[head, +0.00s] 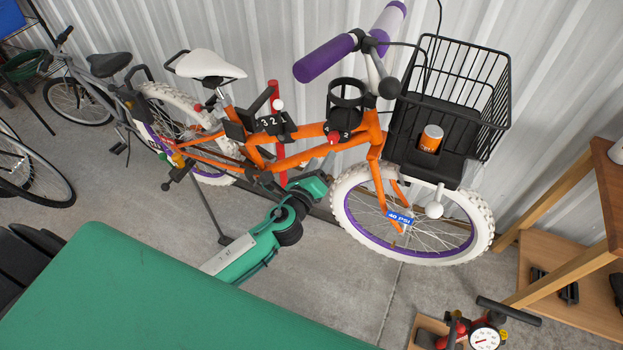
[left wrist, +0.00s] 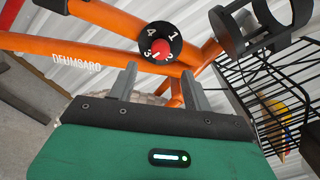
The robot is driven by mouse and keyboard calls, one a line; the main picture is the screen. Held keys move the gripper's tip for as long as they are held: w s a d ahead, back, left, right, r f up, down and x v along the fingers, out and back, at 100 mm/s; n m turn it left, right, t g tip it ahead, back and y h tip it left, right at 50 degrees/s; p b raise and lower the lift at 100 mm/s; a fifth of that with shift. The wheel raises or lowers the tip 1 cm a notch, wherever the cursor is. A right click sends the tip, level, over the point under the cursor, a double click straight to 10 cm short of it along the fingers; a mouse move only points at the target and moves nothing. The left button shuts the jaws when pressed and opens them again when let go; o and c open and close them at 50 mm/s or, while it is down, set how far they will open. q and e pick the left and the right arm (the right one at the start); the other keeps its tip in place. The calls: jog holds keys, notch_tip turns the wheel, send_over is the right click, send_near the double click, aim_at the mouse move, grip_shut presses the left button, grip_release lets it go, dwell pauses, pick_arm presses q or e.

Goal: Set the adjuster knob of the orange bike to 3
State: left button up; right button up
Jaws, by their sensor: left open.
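The orange bike (head: 345,125) stands against the corrugated wall. Its adjuster knob (head: 334,138) is a red centre on a black dial on the frame. In the left wrist view the knob (left wrist: 160,50) shows the numbers 4, 1, 3 and 2 around the red centre. A small pale mark shows low on the red part, but I cannot tell for sure which number it points to. My left gripper (left wrist: 160,82) is open and empty, its fingers below the dial in that view and apart from it. In the head view its fingertips are hard to make out. My right gripper is not in view.
The bike has a black basket (head: 455,90) with an orange can, and a black cup holder (head: 345,97) close to the knob. A black part with digits (head: 270,124) sits left of it. A wooden bench (head: 560,220) and a gauge (head: 485,338) are at the right.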

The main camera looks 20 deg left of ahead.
pick_arm(q)
jog(key=shift+s+b, duration=0.5)
jog(key=shift+s, duration=2.2)
jog(key=shift+a+f, duration=0.1)
jog(key=s+a+f+n+g, duration=0.2)
jog(key=s+f+n+g, duration=0.15)
jog(key=f, duration=0.95)
jog(key=s+a+f+n+g+y, duration=0.1)
jog(key=s+a+f+n+g, duration=0.2)
jog(key=f, duration=0.9)
jog(key=s+a+f+n+g, duration=0.1)
jog(key=s+f+n+g, duration=0.3)
jog(key=f, duration=0.9)
jog(key=s+f+n+g, duration=0.2)
jog(key=s+f+n, duration=0.2)
jog(key=s, duration=0.7)
jog(key=s+f+n+g, duration=0.2)
jog(key=s+f+n, duration=0.3)
jog(key=s+f, duration=0.4)
jog(key=s+f+n+g, duration=0.2)
jog(key=s+f+n, duration=0.3)
jog(key=s, duration=0.9)
notch_tip(320, 180, down, 2)
jog(key=shift+a+f, duration=0.25)
jog(key=shift+n+g, duration=0.25)
